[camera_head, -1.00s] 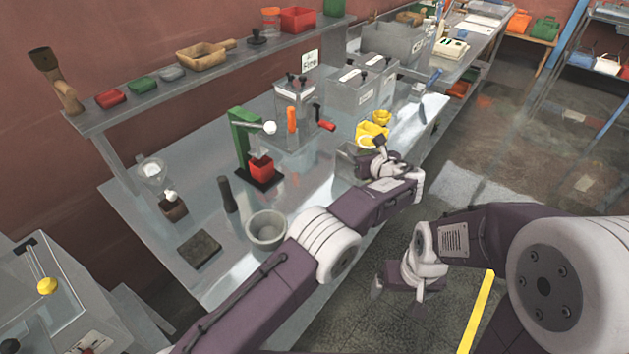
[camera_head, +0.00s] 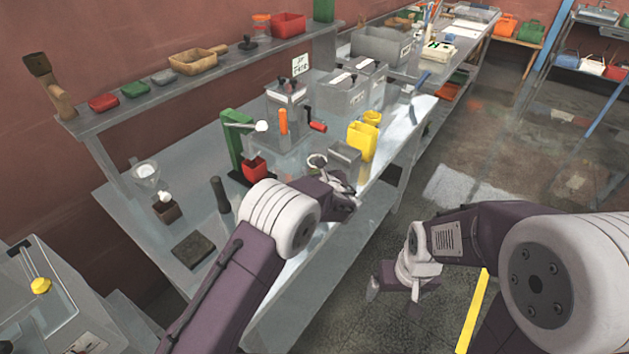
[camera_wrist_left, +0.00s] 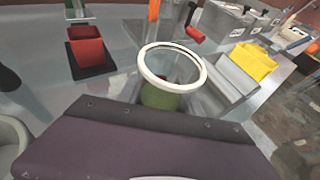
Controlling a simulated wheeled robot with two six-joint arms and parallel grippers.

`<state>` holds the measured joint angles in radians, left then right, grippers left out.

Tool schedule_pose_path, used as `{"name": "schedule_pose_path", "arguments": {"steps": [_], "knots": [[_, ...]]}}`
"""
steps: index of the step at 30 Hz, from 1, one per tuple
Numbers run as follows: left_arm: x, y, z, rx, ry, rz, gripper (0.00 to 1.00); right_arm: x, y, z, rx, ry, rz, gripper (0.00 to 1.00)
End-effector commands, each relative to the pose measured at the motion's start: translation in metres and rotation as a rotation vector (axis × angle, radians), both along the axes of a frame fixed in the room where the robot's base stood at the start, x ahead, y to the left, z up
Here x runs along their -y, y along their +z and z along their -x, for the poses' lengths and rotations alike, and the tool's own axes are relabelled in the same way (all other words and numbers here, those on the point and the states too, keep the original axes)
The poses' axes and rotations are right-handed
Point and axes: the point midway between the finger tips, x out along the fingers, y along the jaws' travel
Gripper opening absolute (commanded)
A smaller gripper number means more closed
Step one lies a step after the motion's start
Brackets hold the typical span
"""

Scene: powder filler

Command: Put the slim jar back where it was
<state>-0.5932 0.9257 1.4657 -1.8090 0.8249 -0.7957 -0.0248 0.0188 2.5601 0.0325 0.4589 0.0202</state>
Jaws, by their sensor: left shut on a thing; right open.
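A clear jar with a white rim and green contents, seemingly the slim jar, is held upright by my left gripper; its rim (camera_head: 317,160) shows in the head view. In the left wrist view the jar (camera_wrist_left: 172,70) stands just beyond my gripper body, which hides its lower part and the fingers. My left gripper (camera_head: 328,178) is shut on it over the metal bench (camera_head: 180,140), near an open grey bin (camera_head: 345,153). I cannot tell whether the jar touches the bench. My right gripper (camera_head: 398,288) is open and empty, low beside the bench over the floor.
A green press with a red cup (camera_head: 255,170) stands left of the jar. A hopper with a red-handled crank (camera_head: 317,126) is behind it. Yellow containers (camera_head: 362,140) stand right of the grey bin. A shelf (camera_head: 135,105) runs along the wall.

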Motion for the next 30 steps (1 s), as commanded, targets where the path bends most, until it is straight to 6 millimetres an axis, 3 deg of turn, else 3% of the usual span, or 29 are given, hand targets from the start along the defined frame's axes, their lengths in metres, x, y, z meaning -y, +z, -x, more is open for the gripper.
{"name": "schedule_pose_path", "arguments": {"steps": [6,17,18,19,30], "knots": [[0.0,-0.034,0.0,-0.003,0.0,-0.002,0.0,0.0,0.004,0.0,0.0,0.0,0.0,0.88],[0.001,-0.04,0.0,0.0,0.0,-0.001,0.0,0.0,-0.002,0.0,0.0,0.0,0.0,0.88],[0.001,-0.039,0.0,-0.001,0.0,-0.001,0.53,0.0,0.0,0.0,0.0,0.0,0.0,0.88],[0.001,-0.039,0.0,-0.001,0.0,-0.001,0.62,0.0,0.001,0.0,0.0,0.0,0.0,0.88],[0.001,-0.034,0.0,-0.002,0.0,-0.002,0.64,0.0,0.005,0.0,0.0,0.0,0.0,0.88]]}}
